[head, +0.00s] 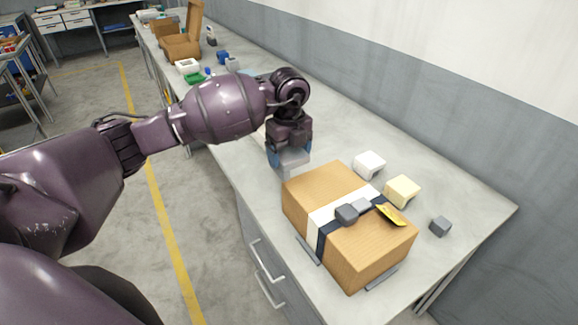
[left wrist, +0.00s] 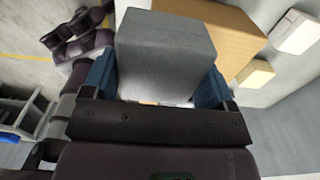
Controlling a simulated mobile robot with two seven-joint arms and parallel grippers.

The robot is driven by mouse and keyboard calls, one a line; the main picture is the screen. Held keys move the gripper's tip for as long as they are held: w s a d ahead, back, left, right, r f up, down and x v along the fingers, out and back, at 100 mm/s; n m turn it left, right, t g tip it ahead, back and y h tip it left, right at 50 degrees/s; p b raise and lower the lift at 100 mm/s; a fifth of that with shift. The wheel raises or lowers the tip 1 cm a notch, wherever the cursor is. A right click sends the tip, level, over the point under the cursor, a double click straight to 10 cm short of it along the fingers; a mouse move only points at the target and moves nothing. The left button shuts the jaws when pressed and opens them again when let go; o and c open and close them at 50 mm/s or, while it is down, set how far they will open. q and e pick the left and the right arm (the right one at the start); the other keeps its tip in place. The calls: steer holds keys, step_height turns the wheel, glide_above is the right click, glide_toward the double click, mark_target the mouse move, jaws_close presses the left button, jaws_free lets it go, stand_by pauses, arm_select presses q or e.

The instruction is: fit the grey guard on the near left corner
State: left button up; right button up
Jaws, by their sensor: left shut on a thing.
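My left gripper (head: 289,154) points down and is shut on the light grey guard (head: 293,162), just beyond the left end of the brown box (head: 305,197). In the left wrist view the guard (left wrist: 165,55) fills the space between the blue fingers of the gripper (left wrist: 155,88). The box (left wrist: 235,30) shows behind the guard there. The guard looks close to the box; I cannot tell whether they touch. My right gripper is out of view.
A white block (head: 369,164), a cream block (head: 402,190) and a small dark grey cube (head: 440,226) lie behind and right of the box. Dark strips (head: 308,250) line its base. The bench (head: 470,208) is clear at the right; an open carton (head: 182,45) stands far back.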

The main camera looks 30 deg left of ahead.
mark_target(289, 152)
arm_select(q)
steer(key=shift+f, duration=2.3)
steer(key=shift+f, duration=0.65)
steer(key=o, duration=0.8)
steer(key=shift+r, duration=0.15)
step_height(289, 152, up, 13)
steer(key=shift+r+b, duration=0.1)
steer(key=shift+b, duration=0.25)
